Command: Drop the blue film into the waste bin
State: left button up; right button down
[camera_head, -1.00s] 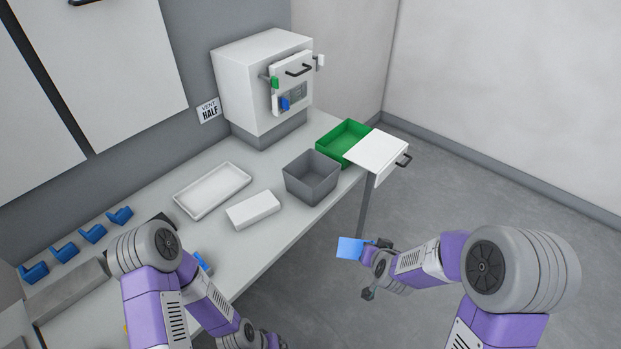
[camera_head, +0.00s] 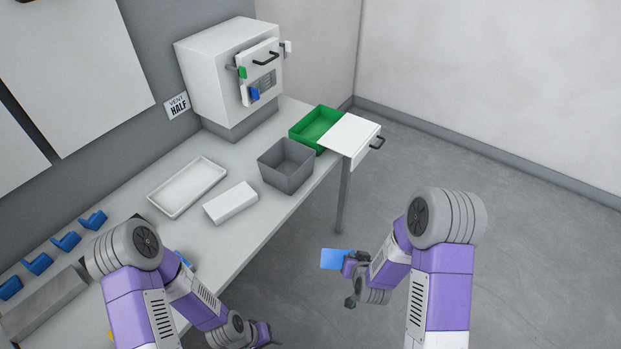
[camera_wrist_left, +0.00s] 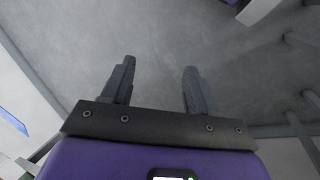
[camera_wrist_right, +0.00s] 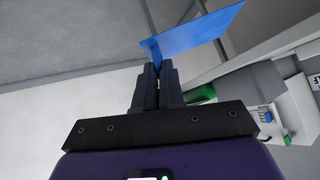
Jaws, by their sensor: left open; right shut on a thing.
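The blue film (camera_head: 335,259) is a thin flat sheet held out over the floor, in front of the bench. My right gripper (camera_head: 348,266) is shut on its edge. The right wrist view shows the film (camera_wrist_right: 200,32) standing out past the closed fingertips (camera_wrist_right: 158,68). A grey open-topped bin (camera_head: 289,180), seemingly the waste bin, stands on the bench up and left of the film, well apart from it. My left gripper (camera_head: 270,338) is low in the head view; the left wrist view shows its fingers (camera_wrist_left: 157,78) open and empty over the floor.
A green tray (camera_head: 303,139) stands behind the bin, beside a white panel with a handle (camera_head: 352,135). A white tray (camera_head: 160,208), a white block (camera_head: 231,203) and several blue pieces (camera_head: 66,241) are on the bench. A white cabinet (camera_head: 215,75) stands at the back.

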aim_at(287, 167)
jog(key=z, duration=2)
jog(key=i, duration=3.05)
jog(key=u, duration=4.6)
jog(key=i, duration=0.55)
jog(key=u, duration=0.15)
